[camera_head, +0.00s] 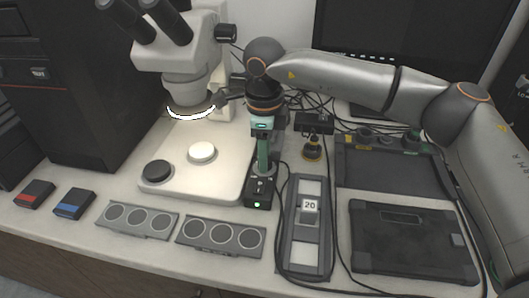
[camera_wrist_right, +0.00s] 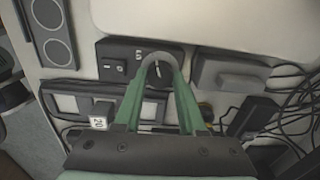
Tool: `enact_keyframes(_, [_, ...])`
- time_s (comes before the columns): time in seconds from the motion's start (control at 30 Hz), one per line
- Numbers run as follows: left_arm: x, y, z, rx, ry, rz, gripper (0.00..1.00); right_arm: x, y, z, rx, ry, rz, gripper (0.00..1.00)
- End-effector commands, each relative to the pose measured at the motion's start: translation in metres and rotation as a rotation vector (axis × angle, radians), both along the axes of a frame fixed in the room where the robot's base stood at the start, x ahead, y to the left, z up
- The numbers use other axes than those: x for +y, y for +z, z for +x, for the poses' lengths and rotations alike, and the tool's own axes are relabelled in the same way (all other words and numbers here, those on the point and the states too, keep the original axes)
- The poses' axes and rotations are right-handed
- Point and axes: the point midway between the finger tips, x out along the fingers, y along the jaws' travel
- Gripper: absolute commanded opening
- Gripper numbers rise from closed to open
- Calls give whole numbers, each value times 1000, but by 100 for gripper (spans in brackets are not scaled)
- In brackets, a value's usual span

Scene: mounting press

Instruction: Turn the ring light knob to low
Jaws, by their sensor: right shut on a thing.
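The ring light control box (camera_head: 258,196) is a small black box with a lit green light on its front, standing at the right edge of the microscope base. It also shows in the right wrist view (camera_wrist_right: 112,66), with white marks on its top. My right gripper (camera_head: 264,172) points down at the box from above, its green fingers shut on the knob. The fingertips (camera_wrist_right: 160,66) close around the dark knob (camera_wrist_right: 158,72), which is partly hidden; I cannot read its setting. The ring light (camera_head: 191,112) glows white under the microscope head. My left gripper is not in view.
The microscope (camera_head: 185,50) stands behind left on its pale base (camera_head: 215,180). A grey slide holder (camera_head: 305,245) with a "20" block lies just right of the box, with cables alongside. Grey three-disc strips (camera_head: 220,236) lie in front. A dark tray (camera_head: 400,165) and dark case (camera_head: 410,240) lie right.

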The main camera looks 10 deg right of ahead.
Motion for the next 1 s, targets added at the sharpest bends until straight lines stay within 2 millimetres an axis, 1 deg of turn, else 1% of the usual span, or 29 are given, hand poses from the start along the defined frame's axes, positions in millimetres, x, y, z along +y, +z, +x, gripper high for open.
enact_keyframes(0.1, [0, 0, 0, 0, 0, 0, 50, -1, 0, 0, -1, 65, 0, 0])
enact_keyframes(0.33, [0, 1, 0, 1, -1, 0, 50, -1, 0, 0, -2, 148, -1, 0])
enact_keyframes(0.9, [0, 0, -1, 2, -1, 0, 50, -1, 0, 0, -2, 178, -1, 0])
enact_keyframes(0.93, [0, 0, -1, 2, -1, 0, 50, -1, 1, 1, -2, 178, -1, 42])
enact_keyframes(1.0, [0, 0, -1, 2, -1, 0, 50, -1, 0, 0, -2, 178, -1, 50])
